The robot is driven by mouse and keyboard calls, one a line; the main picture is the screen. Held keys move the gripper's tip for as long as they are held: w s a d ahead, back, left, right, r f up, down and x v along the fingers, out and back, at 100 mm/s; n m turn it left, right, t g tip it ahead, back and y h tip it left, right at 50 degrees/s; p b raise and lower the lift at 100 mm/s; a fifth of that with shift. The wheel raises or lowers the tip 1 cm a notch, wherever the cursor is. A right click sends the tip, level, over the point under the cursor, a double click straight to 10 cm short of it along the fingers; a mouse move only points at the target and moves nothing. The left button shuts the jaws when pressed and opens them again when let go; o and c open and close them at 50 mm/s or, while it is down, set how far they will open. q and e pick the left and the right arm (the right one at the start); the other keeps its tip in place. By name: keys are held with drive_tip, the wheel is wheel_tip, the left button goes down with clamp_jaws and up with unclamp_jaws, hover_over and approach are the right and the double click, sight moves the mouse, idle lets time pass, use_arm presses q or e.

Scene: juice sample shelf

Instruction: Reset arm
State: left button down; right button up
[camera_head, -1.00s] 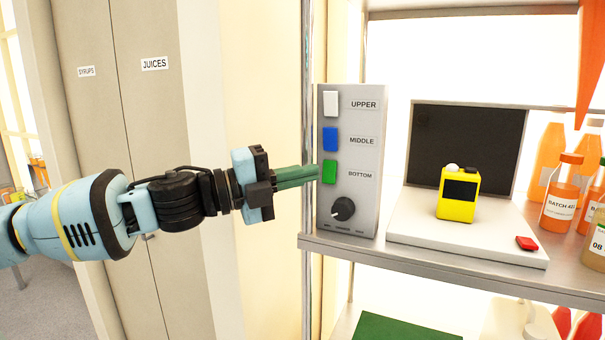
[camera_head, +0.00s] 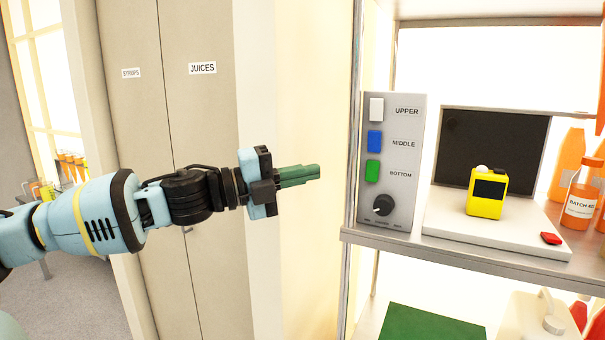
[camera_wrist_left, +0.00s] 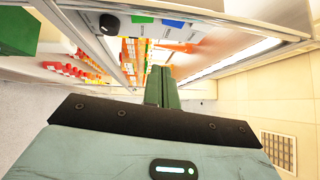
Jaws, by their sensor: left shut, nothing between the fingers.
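My left arm comes in from the left in the head view. Its left gripper (camera_head: 318,172) has green fingers pressed together, pointing right, with nothing between them. The fingertips are apart from the grey control panel (camera_head: 403,212), with a gap to its left. The panel has a white upper button (camera_head: 376,109), a blue middle button (camera_head: 375,141), a green bottom button (camera_head: 373,171) and a black knob (camera_head: 383,205). In the left wrist view the shut green fingers (camera_wrist_left: 161,72) point away from the camera. My right gripper is not in view.
A yellow device (camera_head: 487,205) and a red piece (camera_head: 551,238) sit on a white platform before a dark screen (camera_head: 490,145). Orange bottles (camera_head: 581,195) stand at the shelf's right. A tall cabinet (camera_head: 190,120) labelled SYRUPS and JUICES stands behind my arm. A green surface (camera_head: 430,325) lies below.

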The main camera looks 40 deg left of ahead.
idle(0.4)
use_arm(q)
drive_tip(key=s+f+n+g+y, duration=0.2)
drive_tip(key=f+n, duration=0.5)
drive_tip(key=f, duration=1.1)
drive_tip(key=s+f+n+t+y, duration=0.15)
drive_tip(key=f+n+y, duration=0.4)
drive_tip(key=f, duration=1.35)
drive_tip(key=s+d+f+n+g, duration=0.3)
drive_tip(key=s+d+f+n, duration=0.2)
drive_tip(key=s+f, duration=0.7)
drive_tip(key=s+d+f+n+g, duration=0.4)
drive_tip(key=s+d+f, duration=0.5)
drive_tip(key=s, duration=0.5)
wheel_tip(320, 180, down, 3)
drive_tip(key=shift+s+d+r+n+y+p, duration=0.2)
drive_tip(key=shift+n+y+p, duration=0.2)
drive_tip(key=shift+n, duration=0.75)
